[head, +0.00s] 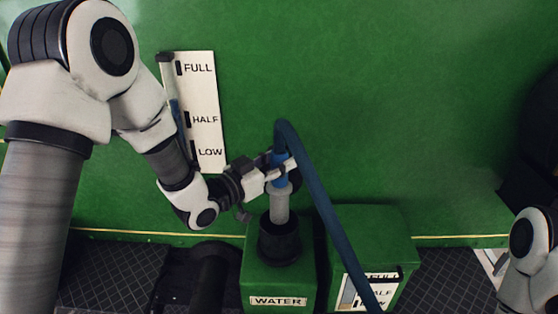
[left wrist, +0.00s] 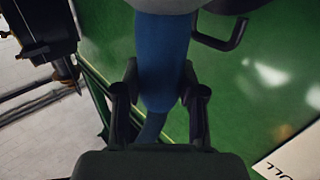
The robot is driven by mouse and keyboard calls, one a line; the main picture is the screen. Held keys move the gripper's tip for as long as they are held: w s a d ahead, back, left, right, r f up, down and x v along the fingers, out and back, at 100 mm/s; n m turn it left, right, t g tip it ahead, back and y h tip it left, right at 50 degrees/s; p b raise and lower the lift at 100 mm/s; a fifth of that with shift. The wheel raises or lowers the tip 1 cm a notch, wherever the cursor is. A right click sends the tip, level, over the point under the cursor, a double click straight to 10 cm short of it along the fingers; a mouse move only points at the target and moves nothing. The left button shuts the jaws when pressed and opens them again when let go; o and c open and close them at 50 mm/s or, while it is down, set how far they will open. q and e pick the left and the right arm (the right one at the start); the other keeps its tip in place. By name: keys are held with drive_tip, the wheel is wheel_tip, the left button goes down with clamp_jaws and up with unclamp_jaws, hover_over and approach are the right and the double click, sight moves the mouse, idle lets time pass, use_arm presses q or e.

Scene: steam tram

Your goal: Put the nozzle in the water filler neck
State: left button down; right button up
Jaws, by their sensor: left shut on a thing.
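The nozzle has a blue grip (head: 279,160) and a pale grey spout (head: 279,207) that points down. My left gripper (head: 282,176) is shut on the blue grip. The left wrist view shows the blue grip (left wrist: 162,60) between the two dark fingers (left wrist: 162,95). The black water filler neck (head: 279,246) stands on the green box labelled WATER (head: 277,301). The spout's lower end meets the neck's mouth in the head view. I cannot tell whether it is inside or just above it. My right gripper is out of view.
A blue hose (head: 325,205) arches from the nozzle down to the front. A second green box (head: 372,235) stands to the right. A level gauge plate (head: 203,110) marked FULL, HALF and LOW is on the green wall (head: 400,90) behind my left arm.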

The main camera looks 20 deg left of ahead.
sight(272, 196)
use_arm(q)
drive_tip(key=shift+f, duration=0.15)
idle(0.4)
drive_tip(key=shift+f+b, duration=1.85)
drive_tip(key=shift+f, duration=0.05)
drive_tip(key=shift+f+b, duration=1.85)
drive_tip(key=shift+f, duration=0.45)
drive_tip(key=c, duration=0.6)
unclamp_jaws()
drive_tip(key=shift+s, duration=0.1)
